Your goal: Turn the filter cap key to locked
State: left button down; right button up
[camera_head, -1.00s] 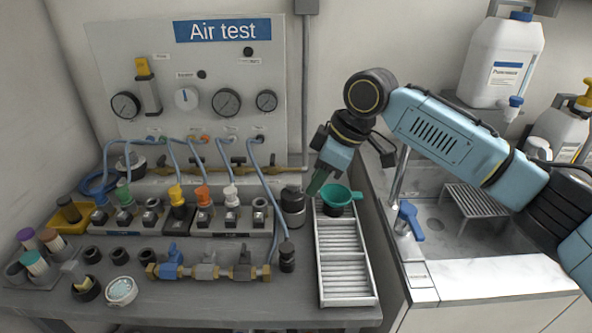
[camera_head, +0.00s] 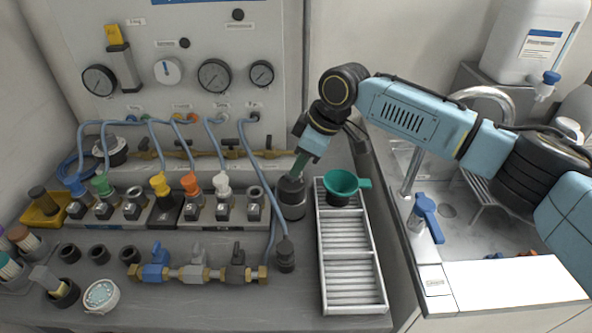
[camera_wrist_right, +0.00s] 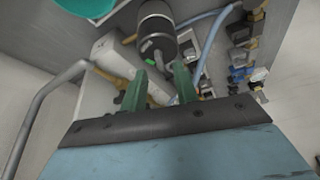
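A dark grey filter canister (camera_head: 291,198) with a dark cap stands on the bench, left of the slatted rack. My right gripper (camera_head: 299,167) points down, with its green fingers close above the cap. In the right wrist view the fingers (camera_wrist_right: 160,86) are apart. The canister (camera_wrist_right: 157,28) shows beyond them with a small green mark on its end. A grey, key-like piece (camera_wrist_right: 164,69) appears in line with the gap between the fingers. I cannot tell whether they touch it, nor its setting. My left gripper is not in view.
A teal funnel (camera_head: 341,182) sits on the slatted metal rack (camera_head: 352,283), just right of the canister. A blue hose (camera_head: 263,180) drops to a dark fitting (camera_head: 285,254) in front of it. Valves and coloured connectors fill the bench to the left. A sink is at right.

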jog(key=shift+x, duration=1.5)
grip_shut()
